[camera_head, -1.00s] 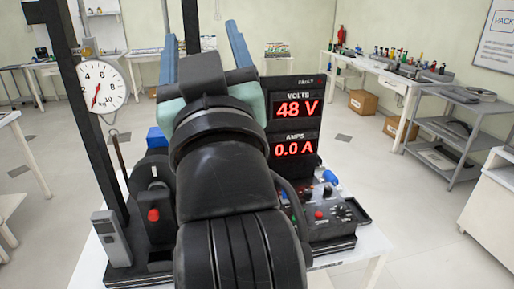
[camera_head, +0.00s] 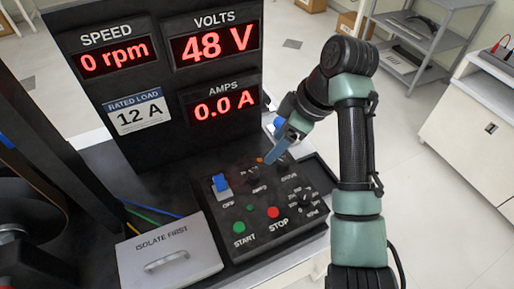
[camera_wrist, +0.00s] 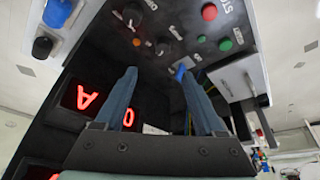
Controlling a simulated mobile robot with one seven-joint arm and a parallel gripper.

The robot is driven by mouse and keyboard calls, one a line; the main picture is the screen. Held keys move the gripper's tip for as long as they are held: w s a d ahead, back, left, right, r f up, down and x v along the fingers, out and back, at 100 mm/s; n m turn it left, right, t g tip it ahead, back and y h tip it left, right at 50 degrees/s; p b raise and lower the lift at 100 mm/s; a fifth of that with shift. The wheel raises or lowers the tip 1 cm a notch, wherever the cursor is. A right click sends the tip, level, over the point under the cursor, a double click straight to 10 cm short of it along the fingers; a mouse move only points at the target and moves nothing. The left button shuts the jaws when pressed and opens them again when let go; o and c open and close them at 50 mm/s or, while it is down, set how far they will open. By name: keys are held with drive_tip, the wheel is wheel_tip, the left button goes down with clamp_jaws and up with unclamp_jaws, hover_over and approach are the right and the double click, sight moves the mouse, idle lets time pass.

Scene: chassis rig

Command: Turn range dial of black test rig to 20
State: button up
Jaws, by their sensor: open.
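The black test rig has a sloped control panel (camera_head: 222,213) in the head view. Near its right edge is a small black dial (camera_head: 305,197) with several marks around it; I cannot read the marks or its setting. Two other black knobs, one at the upper middle (camera_head: 253,175) and one at the upper right (camera_head: 283,161), also show in the wrist view (camera_wrist: 162,48) (camera_wrist: 132,15). I cannot tell for certain which is the range dial. My gripper (camera_head: 272,156) is open and empty over the panel's upper part. Its blue fingers are spread apart in the wrist view (camera_wrist: 156,74).
A blue OFF switch (camera_head: 221,185), green START button (camera_head: 239,228) and red STOP button (camera_head: 273,212) stand close by. The display board (camera_head: 150,60) rises behind, reading 0 rpm, 48 V and 0.0 A. A grey "ISOLATE FIRST" box (camera_head: 168,250) is at left.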

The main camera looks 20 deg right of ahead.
sight(254, 173)
drive_tip(key=b+x, duration=0.1)
drive_tip(key=x, duration=0.3)
drive_tip(key=b+x, duration=0.1)
drive_tip(key=x, duration=0.3)
drive_tip(key=b+x, duration=0.1)
drive_tip(key=x, duration=0.3)
drive_tip(key=shift+s+a+f, duration=0.1)
drive_tip(key=shift+s+f, duration=0.15)
drive_tip(key=shift+f, duration=0.2)
clamp_jaws()
